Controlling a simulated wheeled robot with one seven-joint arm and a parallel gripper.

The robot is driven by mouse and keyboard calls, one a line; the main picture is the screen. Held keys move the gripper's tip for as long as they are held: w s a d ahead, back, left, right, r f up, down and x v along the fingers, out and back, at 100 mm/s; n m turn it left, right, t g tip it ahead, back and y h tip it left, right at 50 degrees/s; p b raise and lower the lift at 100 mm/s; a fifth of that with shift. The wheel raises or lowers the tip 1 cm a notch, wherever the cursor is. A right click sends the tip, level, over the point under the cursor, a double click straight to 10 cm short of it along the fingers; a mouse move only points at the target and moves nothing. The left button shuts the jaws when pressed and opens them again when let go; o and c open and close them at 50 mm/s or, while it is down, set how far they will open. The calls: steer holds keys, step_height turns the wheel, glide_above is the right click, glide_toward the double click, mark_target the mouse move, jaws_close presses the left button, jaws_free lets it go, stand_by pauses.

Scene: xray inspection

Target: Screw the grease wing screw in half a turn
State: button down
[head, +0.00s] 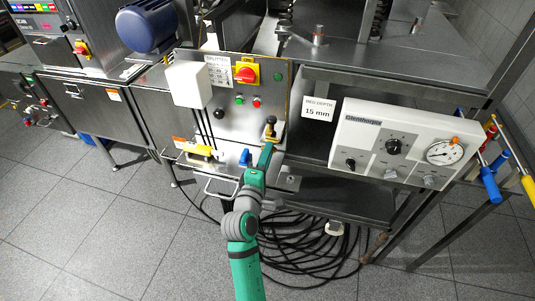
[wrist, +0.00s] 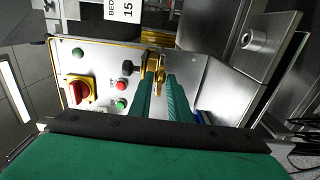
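The grease wing screw looks like a small brass piece (head: 270,129) at the lower right edge of the splitter control panel (head: 232,105). In the wrist view its brass wing (wrist: 159,72) shows at the fingertips. My gripper (head: 267,147) is at the screw, reaching up from below. In the wrist view my two green fingers (wrist: 161,82) stand apart with a gap between them, and the brass wing shows at the far end of that gap. I cannot tell whether either finger touches it.
A black knob (wrist: 127,67), red and green buttons and a red-yellow switch (head: 246,73) sit on the panel nearby. A white gauge box (head: 392,143) is at right. A yellow-handled tool (head: 196,148) lies left of my arm. Cables (head: 310,245) lie coiled on the floor.

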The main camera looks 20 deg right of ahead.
steer(key=shift+w+m, duration=0.1)
steer(key=shift+m, duration=0.3)
steer(key=m, duration=0.4)
steer(key=shift+a+f, duration=0.1)
stand_by(0.7)
stand_by(0.6)
steer(key=c, duration=1.9)
jaws_free()
steer(key=v, duration=1)
steer(key=shift+s+a, duration=0.2)
steer(key=shift+s, duration=0.15)
